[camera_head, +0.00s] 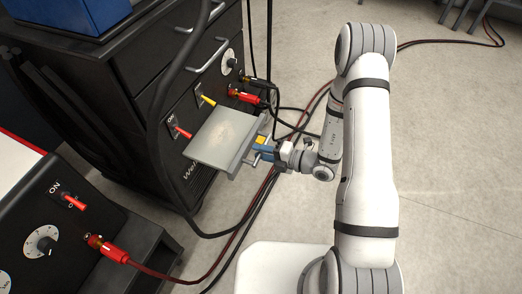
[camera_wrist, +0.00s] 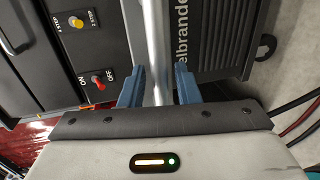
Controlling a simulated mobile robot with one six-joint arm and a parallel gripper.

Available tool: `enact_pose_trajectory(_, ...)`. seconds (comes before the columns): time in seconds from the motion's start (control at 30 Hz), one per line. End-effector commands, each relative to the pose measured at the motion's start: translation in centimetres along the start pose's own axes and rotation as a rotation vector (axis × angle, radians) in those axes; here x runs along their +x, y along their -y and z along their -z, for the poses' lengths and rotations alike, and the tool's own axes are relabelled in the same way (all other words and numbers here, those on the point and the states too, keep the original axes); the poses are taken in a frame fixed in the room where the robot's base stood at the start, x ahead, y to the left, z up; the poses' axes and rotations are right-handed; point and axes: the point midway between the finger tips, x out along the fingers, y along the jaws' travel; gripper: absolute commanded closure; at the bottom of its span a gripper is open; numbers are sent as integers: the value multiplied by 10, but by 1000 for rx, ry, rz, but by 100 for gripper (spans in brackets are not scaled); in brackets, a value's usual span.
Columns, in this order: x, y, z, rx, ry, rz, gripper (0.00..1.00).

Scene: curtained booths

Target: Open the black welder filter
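The black welder (camera_head: 130,85) stands at the upper left in the head view. A flat grey metal plate (camera_head: 222,138), which looks like its filter, sticks out from its front, below the red and yellow switches. My gripper (camera_head: 262,150) is at the plate's near right edge, where a bar-like handle seems to be. In the wrist view a silvery bar (camera_wrist: 156,50) runs between the two blue fingers of my gripper (camera_wrist: 160,80).
A second welder (camera_head: 70,235) with a red switch and knob stands at the lower left. Red and black cables (camera_head: 265,190) hang and lie beside the plate and across the floor. Chair legs (camera_head: 470,15) show at the top right. The grey floor on the right is clear.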

Motion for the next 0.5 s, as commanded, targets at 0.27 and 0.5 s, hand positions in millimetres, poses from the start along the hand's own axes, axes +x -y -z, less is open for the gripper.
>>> enact_pose_trajectory(0.27,-44,-2,-2,3,5,0,71)
enact_pose_trajectory(0.5,-69,-1,-2,0,4,-1,71)
